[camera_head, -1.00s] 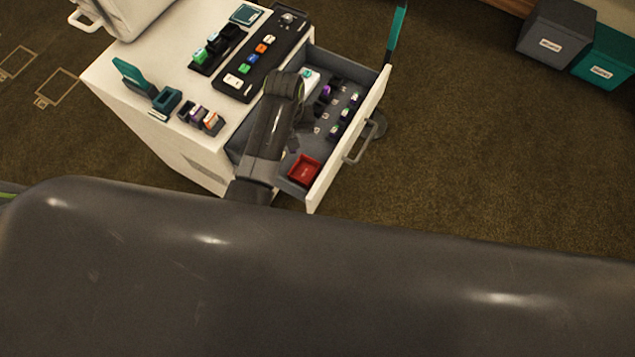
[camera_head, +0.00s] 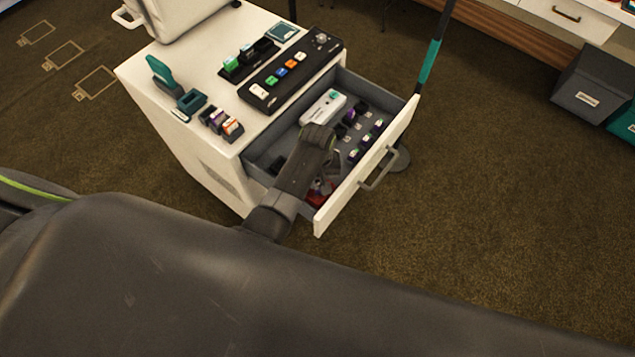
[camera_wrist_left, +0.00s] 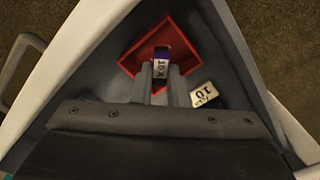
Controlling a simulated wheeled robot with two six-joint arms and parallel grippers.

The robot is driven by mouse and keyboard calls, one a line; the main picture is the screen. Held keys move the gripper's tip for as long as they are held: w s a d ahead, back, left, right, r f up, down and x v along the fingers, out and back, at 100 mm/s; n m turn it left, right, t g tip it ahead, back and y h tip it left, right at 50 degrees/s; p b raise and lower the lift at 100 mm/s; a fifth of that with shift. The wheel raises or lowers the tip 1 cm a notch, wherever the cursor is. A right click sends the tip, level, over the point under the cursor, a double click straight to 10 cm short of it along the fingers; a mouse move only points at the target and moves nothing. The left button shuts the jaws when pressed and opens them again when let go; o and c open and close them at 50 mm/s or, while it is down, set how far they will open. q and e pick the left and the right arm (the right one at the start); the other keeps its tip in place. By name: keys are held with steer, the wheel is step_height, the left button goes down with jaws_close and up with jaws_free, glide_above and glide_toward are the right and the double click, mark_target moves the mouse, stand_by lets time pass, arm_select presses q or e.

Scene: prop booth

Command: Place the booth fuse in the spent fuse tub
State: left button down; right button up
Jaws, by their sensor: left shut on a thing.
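The booth fuse (camera_wrist_left: 162,63) is a small block with a purple top and a white label reading 10A. My left gripper (camera_wrist_left: 159,82) is shut on it. In the left wrist view the fuse shows over the red spent fuse tub (camera_wrist_left: 134,60); its exact height above the tub floor I cannot tell. In the head view the tub (camera_head: 316,200) sits in the near end of the open drawer, partly hidden by my left gripper (camera_head: 325,180). My right gripper is not in view.
The drawer (camera_head: 368,168) stands open from the white cabinet (camera_head: 190,150). Further along it are a white box (camera_head: 323,106) and several small fuses (camera_head: 366,139). A white tag marked 10 (camera_wrist_left: 205,96) lies beside the tub. The drawer walls are close around the gripper.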

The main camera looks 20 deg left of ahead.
mark_target(317, 183)
arm_select(q)
steer(key=shift+f, duration=0.8)
steer(key=shift+f, duration=0.1)
steer(key=c, duration=1.7)
jaws_free()
step_height(317, 183, up, 12)
steer(key=p, duration=0.1)
